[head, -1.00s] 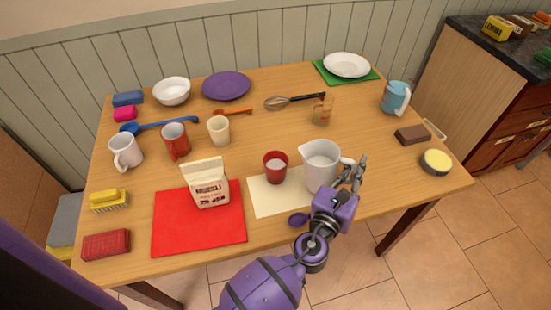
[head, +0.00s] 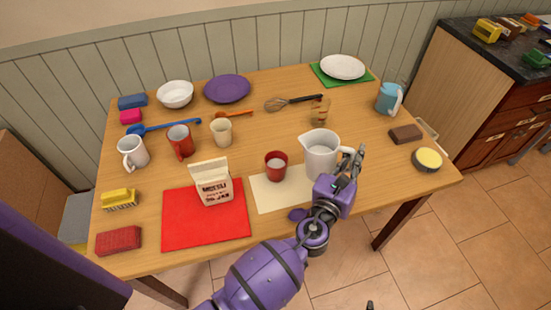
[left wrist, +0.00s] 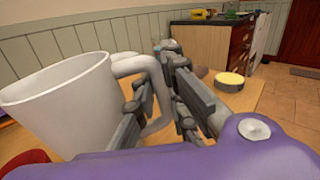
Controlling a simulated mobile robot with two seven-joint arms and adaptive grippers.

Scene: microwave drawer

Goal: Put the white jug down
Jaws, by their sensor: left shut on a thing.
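The white jug (head: 319,158) is upright at the right end of the cream mat (head: 284,200), right of a red cup (head: 276,170). My left gripper (head: 352,164) is at the jug's right side, shut on its handle. In the left wrist view the jug (left wrist: 62,105) fills the left, and its handle (left wrist: 128,65) runs in between the fingers of my left gripper (left wrist: 165,105). The jug's base is partly hidden by my gripper, and I cannot tell whether it touches the table.
A muesli bag (head: 213,188) stands on a red mat (head: 200,229) to the left. A glass (head: 320,112) and a whisk (head: 290,102) are behind the jug. A brown block (head: 405,134) and a yellow-topped tin (head: 428,160) are at right. Bare table lies between jug and block.

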